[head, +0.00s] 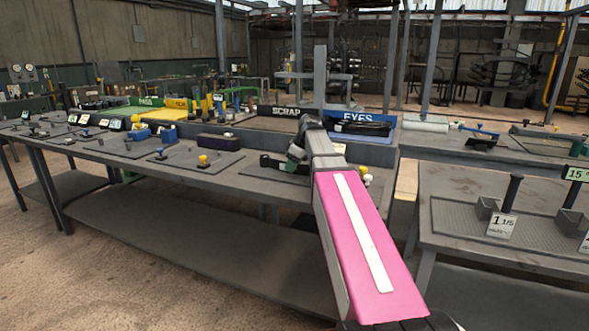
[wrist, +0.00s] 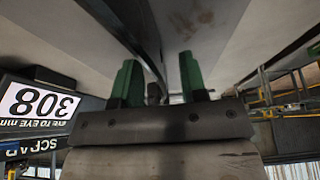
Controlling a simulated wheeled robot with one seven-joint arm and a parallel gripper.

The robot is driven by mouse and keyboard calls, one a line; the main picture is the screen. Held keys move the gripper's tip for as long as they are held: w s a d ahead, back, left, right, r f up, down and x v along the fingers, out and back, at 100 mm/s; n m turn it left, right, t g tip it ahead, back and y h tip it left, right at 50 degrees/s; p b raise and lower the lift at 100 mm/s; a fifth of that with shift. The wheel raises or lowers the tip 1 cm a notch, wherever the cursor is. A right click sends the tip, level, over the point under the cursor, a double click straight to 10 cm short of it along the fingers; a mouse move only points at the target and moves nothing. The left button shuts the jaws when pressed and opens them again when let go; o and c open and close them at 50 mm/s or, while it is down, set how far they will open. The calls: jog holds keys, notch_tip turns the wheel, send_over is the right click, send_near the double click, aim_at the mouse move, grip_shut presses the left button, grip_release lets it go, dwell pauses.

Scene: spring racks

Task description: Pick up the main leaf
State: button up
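My gripper (wrist: 160,82) shows in the wrist view with its two green fingers apart and a gap between them. A dark bar (wrist: 122,28) runs down from the top of that view towards the gap; I cannot tell whether it is the main leaf or whether it lies between the fingers. In the head view my pink arm reaches over the bench, and my gripper (head: 295,152) is small and partly hidden at its far end. I cannot clearly pick out the main leaf in the head view.
The long bench (head: 205,178) carries several fixtures on dark mats. The SCRAP bin (head: 272,122) and blue EYES bin (head: 362,138) stand behind my gripper. A second table (head: 462,193) with posts is at right. A 308 sign (wrist: 38,104) appears upside down in the wrist view.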

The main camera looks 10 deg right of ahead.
grip_shut()
jog(key=shift+r, duration=0.15)
